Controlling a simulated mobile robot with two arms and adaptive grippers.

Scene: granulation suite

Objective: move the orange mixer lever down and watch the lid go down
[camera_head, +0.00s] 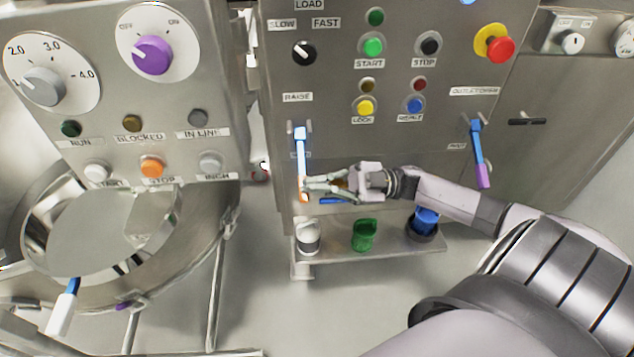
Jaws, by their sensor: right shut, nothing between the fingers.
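The orange mixer lever (301,160) hangs from a blue pivot on the steel panel, below a RAISE label. It points down, and its orange end is partly covered by my right gripper (307,186). My right gripper is shut with nothing held, its fingertips at the lever's lower end. I cannot tell whether they touch it. My left gripper is out of view. I cannot make out the mixer lid for sure.
A second lever with a purple end (479,155) hangs at the right. A low shelf (390,250) holds a white, a green (364,235) and a blue vessel. A round steel vessel (190,262) stands at the left, below a panel with dials (152,54).

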